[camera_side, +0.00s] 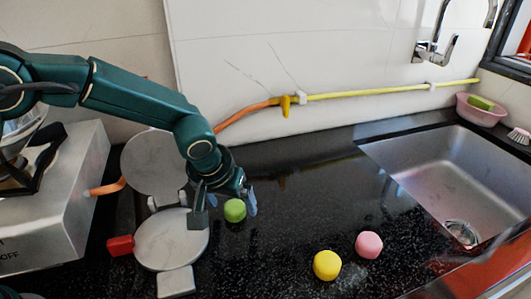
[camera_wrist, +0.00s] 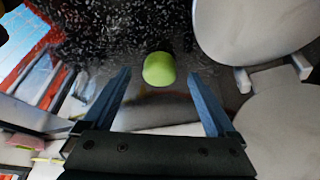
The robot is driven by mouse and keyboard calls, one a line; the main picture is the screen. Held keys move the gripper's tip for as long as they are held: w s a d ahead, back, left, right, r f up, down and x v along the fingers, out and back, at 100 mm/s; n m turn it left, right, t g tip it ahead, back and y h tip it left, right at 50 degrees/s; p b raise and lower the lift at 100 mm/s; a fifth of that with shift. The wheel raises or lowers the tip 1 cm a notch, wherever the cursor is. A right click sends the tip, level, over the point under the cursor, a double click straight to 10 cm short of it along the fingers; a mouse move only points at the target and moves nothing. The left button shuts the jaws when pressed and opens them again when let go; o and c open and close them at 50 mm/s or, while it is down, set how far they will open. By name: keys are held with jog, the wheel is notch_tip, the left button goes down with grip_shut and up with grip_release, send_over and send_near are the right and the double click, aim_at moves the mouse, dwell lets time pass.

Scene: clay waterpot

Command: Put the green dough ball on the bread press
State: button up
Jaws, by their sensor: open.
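The green dough ball (camera_side: 235,210) sits on the black counter just right of the bread press. It also shows in the wrist view (camera_wrist: 158,69), between and slightly beyond my two fingertips. My gripper (camera_side: 225,208) is open around the ball in the side view, with one finger to its left and one to its right; in the wrist view my gripper (camera_wrist: 160,76) has a gap on both sides of it. The bread press is open: its lower round grey plate (camera_side: 165,242) lies flat and its lid (camera_side: 150,162) is tipped back behind. Both plates look empty, though my finger covers part of the lower plate.
A yellow ball (camera_side: 327,265) and a pink ball (camera_side: 368,245) sit on the counter to the right. A metal stove (camera_side: 50,200) stands at the left. A sink (camera_side: 460,175) is at the right, with a pink bowl (camera_side: 480,110) behind. The middle counter is clear.

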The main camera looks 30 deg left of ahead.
jog(key=shift+w+f, duration=0.25)
jog(key=shift+f, duration=0.35)
grip_shut()
jog(key=shift+r, duration=0.1)
